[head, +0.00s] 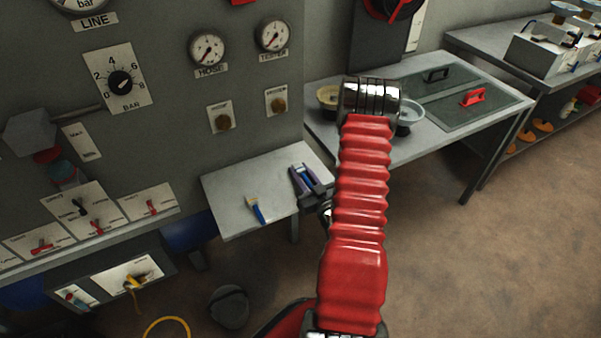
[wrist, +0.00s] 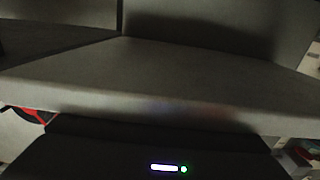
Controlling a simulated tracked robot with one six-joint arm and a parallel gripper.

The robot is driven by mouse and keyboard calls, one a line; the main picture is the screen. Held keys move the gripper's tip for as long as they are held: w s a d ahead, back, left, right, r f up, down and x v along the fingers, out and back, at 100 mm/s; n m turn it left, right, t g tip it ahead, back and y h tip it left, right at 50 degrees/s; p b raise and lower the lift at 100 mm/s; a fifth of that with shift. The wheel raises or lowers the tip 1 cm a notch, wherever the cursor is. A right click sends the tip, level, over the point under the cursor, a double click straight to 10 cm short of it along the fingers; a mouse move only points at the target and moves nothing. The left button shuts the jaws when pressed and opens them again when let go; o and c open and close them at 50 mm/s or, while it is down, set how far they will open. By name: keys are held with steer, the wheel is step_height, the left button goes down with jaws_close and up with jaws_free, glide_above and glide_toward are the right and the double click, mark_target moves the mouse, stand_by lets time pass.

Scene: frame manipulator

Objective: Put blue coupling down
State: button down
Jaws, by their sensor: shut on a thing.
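The blue coupling (head: 307,176) shows as a small blue piece between the dark jaws of my gripper (head: 304,172) in the head view. My gripper is shut on it at the right end of a small grey shelf (head: 228,186). Most of the coupling is hidden by the jaws. I cannot tell whether it touches the shelf top. The wrist view shows the shelf's grey front edge (wrist: 60,88) close up, above the dark body of my gripper, with a faint blue and reddish smear on the edge. The coupling cannot be made out there.
A brush with a blue handle (head: 257,210) lies on the shelf, left of my gripper. A grey wall panel (head: 160,45) with gauges and a dial stands behind the shelf. A table (head: 440,130) with bowls and red and black handles stands to the right. The shelf's left part is free.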

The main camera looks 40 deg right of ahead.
steer(key=shift+f, duration=0.25)
steer(key=shift+s+f, duration=0.15)
steer(key=shift+f, duration=0.15)
steer(key=c, duration=1.4)
jaws_free()
steer(key=shift+r, duration=0.15)
steer(key=shift+d+r, duration=0.1)
steer(key=shift+r, duration=0.35)
steer(key=v, duration=1.2)
steer(key=shift+r, duration=0.2)
